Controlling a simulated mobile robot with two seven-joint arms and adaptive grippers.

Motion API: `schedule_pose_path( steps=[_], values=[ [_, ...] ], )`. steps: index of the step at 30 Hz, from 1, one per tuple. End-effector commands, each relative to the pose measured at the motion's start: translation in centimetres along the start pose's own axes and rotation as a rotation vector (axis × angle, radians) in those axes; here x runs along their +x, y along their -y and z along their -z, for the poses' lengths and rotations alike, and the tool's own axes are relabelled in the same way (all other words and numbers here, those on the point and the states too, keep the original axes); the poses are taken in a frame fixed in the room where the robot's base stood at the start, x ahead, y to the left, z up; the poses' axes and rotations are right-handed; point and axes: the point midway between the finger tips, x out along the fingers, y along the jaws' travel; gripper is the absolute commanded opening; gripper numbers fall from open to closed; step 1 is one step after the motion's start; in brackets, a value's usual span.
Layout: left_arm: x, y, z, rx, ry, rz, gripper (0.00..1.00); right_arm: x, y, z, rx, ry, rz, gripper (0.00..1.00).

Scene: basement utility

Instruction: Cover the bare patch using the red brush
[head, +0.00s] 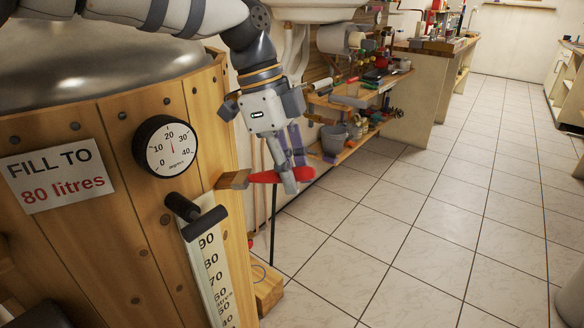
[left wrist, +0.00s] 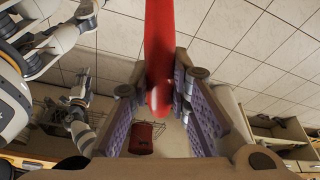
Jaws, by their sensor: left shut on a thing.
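The red brush has a red handle (head: 266,177) and a pale wooden block-like head (head: 233,180), at the centre of the head view. My left gripper (head: 289,176) is shut around the handle, with the brush lying roughly level and its head toward the wooden tub. I cannot tell whether the head touches the tub. In the left wrist view the red handle (left wrist: 159,50) runs between the left gripper's fingers (left wrist: 160,100). I cannot make out a bare patch in either view. A white and dark arm part, perhaps my right, shows at left in the wrist view; its jaws are unclear.
The slatted wooden tub (head: 110,120) fills the left, with a dial (head: 165,146), a fill sign (head: 58,175) and a level scale (head: 211,262). Crowded shelves (head: 345,150) stand behind. Tiled floor (head: 440,220) is open at right. A red container (left wrist: 141,138) shows in the wrist view.

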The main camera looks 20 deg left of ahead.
Motion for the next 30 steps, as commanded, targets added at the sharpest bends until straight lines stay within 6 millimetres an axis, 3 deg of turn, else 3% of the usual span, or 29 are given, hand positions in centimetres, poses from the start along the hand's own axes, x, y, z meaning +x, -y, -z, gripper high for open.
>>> schedule_pose_path(
  steps=[7,16,30],
  values=[
    [-0.4,0.0,0.0,-0.001,0.001,0.002,0.0,0.0,0.0,0.0,0.0,0.0,0.0,0.4],
    [-2.6,0.0,0.8,0.0,0.002,0.003,0.0,0.0,0.0,0.0,0.0,-0.001,0.0,0.4],
    [-2.4,0.6,0.7,-0.002,0.001,-0.002,0.0,0.4,0.0,-0.4,0.0,0.016,-0.001,0.4]
  ],
)
